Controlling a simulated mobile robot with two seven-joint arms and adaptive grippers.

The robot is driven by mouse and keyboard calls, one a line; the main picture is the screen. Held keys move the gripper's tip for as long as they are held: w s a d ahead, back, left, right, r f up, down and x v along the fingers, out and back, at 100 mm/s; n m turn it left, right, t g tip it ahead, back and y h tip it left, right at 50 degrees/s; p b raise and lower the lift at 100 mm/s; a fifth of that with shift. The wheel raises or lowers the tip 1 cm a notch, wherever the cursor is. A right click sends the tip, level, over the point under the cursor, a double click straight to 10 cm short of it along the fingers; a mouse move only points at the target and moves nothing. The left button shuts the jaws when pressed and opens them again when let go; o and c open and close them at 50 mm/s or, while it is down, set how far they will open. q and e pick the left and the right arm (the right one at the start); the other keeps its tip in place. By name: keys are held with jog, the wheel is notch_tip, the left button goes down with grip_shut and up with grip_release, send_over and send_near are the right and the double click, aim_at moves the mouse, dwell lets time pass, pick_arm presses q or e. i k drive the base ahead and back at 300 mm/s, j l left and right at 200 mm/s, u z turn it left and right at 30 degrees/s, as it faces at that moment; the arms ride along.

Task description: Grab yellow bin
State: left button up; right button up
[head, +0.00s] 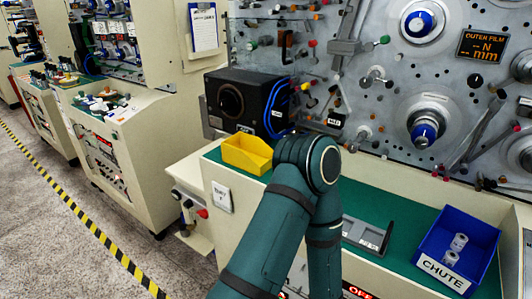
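The yellow bin (247,154) sits on the green top of the machine's ledge, left of centre in the head view. It looks open at the top. The bent joint of one of my teal arms is right beside its right edge in the picture and may hide a little of it. I cannot tell whether the arm touches the bin. Neither gripper shows in this view, so what they hold cannot be seen.
A black box with a dial (237,101) and blue cables stands behind the bin. A blue chute bin (483,243) with white spools and a grey tray (364,233) lie to the right on the green ledge (402,243). Spindles (423,130) project from the panel.

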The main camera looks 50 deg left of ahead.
aim_at(248, 153)
jog(key=u, duration=1.7)
jog(key=i+j, duration=0.2)
jog(key=j, duration=0.15)
jog(key=i+j, duration=0.2)
jog(key=j, duration=0.2)
jog(key=i+j, duration=0.15)
jog(key=j, duration=0.2)
jog(key=i+j, duration=0.2)
jog(key=j, duration=0.15)
jog(key=z, duration=0.05)
